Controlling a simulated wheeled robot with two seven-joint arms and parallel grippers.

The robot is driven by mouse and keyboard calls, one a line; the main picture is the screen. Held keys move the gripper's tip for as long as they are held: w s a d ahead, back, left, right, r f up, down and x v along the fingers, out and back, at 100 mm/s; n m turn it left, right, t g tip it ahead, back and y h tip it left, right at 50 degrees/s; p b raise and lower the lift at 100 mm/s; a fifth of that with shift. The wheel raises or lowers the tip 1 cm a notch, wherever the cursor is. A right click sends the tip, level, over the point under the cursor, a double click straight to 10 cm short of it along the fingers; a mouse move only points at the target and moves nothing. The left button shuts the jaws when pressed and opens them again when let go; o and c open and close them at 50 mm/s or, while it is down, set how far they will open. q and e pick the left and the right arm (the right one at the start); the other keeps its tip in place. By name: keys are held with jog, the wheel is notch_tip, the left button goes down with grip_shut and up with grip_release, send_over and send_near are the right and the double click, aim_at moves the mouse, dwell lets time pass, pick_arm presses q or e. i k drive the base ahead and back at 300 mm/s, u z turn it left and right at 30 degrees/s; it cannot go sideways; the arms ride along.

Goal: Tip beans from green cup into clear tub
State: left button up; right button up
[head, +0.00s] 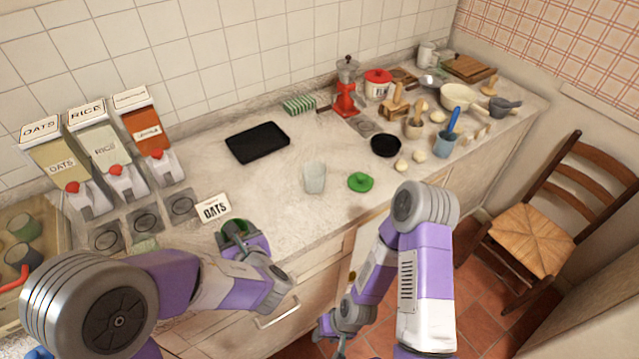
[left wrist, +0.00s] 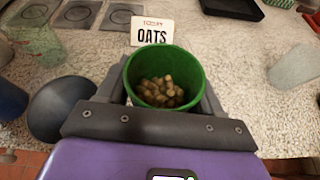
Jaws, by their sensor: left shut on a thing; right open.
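The green cup (left wrist: 165,60) is held upright between the fingers of my left gripper (left wrist: 160,105), which is shut on it. Brown beans (left wrist: 160,90) lie inside the cup. In the head view the cup (head: 232,228) is partly hidden by my left gripper (head: 236,240), near the counter's front edge. The clear tub (head: 315,178) stands on the counter to the right of the cup, apart from it. It also shows at the right of the left wrist view (left wrist: 292,66). My right gripper (head: 328,330) is open and low, in front of the counter.
An OATS card (head: 214,207) stands just behind the cup. A green lid (head: 360,181) lies right of the tub. A black tray (head: 258,142) lies behind. Dispensers (head: 112,150) stand left; a black bowl (head: 385,145) stands right. Counter between card and tub is clear.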

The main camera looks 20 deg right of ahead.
aim_at(314, 173)
jog(key=k, duration=0.7)
jog(key=z, duration=1.85)
jog(key=i, duration=1.3)
jog(key=u, duration=1.95)
jog(key=i, duration=0.5)
jog(key=z, duration=0.05)
